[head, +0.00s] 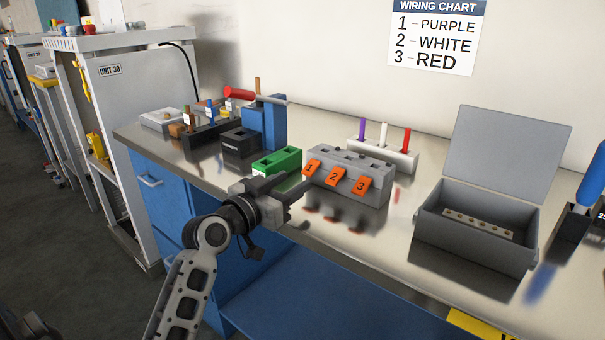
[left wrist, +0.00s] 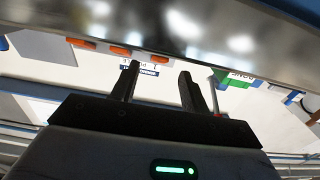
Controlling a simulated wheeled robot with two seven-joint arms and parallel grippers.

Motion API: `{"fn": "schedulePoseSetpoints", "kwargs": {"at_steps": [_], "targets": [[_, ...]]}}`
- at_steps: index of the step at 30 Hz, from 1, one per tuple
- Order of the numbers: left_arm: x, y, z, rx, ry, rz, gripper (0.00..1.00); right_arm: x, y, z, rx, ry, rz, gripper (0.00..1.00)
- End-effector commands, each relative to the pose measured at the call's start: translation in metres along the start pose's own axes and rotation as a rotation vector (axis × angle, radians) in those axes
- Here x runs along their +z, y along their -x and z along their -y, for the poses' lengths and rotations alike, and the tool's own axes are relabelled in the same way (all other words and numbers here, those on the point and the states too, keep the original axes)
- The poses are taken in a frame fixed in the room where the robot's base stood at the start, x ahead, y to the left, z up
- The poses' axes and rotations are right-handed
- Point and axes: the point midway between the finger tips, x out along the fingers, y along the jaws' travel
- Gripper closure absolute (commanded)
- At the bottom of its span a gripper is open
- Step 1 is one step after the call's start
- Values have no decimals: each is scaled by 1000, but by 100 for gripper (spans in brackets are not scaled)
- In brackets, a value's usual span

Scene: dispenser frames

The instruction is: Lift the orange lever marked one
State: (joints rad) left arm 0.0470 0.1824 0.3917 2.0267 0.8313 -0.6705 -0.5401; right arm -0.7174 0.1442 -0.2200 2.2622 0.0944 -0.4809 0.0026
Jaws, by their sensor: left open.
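The orange lever marked one (head: 311,167) is the leftmost of three orange levers on the front of a grey block (head: 348,160). The levers marked two (head: 335,176) and three (head: 361,185) sit to its right. My left gripper (head: 297,186) is open and empty, its fingers just in front of and below lever one in the head view, apart from it as far as I can tell. In the left wrist view the open fingers (left wrist: 160,71) point toward the orange levers, which lie near the top left; their numbers are not readable there. My right gripper is not in view.
A green block (head: 277,162) stands left of the levers. Behind is a white holder (head: 398,160) with purple, white and red rods. An open grey box (head: 470,247) stands right. A wiring chart (head: 435,37) hangs on the wall. The tabletop before the levers is clear.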

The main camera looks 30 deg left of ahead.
Motion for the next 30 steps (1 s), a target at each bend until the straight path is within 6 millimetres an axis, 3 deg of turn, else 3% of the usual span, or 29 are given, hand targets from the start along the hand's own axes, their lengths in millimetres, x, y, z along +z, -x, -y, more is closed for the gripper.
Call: {"fn": "schedulePoseSetpoints", "kwargs": {"at_steps": [3,9,20,24,25,30], "targets": [[-1,-22,0,0,3,-2,55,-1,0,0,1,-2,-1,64],[1,-42,0,0,1,1,55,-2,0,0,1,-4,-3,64],[1,-47,0,-1,0,2,55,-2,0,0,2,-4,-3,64],[1,-46,0,-1,0,2,94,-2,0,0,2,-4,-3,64],[1,-46,0,-1,0,2,99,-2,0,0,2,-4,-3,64],[0,-46,0,-1,0,4,99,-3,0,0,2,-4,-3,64]]}}
